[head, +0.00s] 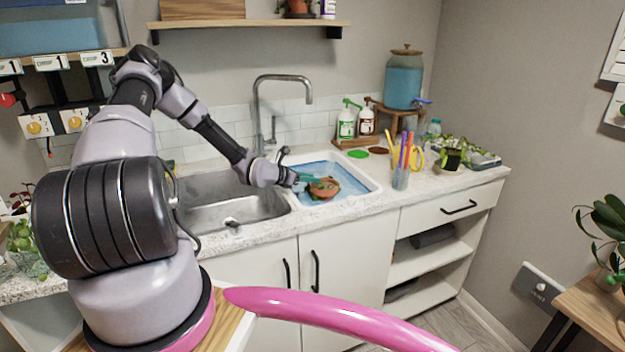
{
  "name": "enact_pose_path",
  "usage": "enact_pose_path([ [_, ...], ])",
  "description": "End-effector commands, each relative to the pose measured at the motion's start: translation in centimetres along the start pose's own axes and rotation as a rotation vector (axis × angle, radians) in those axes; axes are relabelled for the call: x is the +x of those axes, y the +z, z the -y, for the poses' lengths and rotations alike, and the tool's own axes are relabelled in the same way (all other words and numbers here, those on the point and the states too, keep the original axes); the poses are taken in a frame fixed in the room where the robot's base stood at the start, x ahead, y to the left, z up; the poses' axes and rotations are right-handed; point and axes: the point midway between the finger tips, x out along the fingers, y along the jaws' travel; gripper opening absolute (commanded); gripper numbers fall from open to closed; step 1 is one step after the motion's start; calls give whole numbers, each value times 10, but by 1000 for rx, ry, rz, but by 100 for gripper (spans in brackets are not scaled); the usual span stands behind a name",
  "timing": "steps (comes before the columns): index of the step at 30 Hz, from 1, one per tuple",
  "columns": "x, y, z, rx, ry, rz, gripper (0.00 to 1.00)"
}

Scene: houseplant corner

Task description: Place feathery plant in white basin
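The white basin (372,190) is set into the counter and holds blue water. A small terracotta pot (325,192) with some green foliage is within the basin's outline, near its middle. It looks tilted, and whether the foliage is feathery is too small to tell. My gripper (308,178) reaches in from the left over the basin, its teal fingers at the pot's left side. The fingers overlap the pot and foliage, so I cannot tell whether they grip it or only touch it. Whether the pot rests on the basin floor is also unclear.
A steel sink (215,205) lies left of the basin, with a tall faucet (257,105) behind. A cup of pens (401,178), soap bottles (346,123) and a dark-potted plant (452,160) stand to the right. A blue-filled jar (403,82) is at the back.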

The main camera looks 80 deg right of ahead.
Motion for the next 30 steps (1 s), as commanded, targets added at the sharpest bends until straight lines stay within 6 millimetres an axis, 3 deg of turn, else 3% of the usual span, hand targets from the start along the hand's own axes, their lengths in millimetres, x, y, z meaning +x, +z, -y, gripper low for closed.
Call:
enact_pose_path([
  [9,-68,0,-1,0,3,-1,38],
  [13,-90,0,-1,0,3,0,38],
  [18,-104,0,-1,0,2,0,38],
  [26,-107,0,0,0,1,0,38],
  [30,-121,7,-10,61,6,-2,38],
])
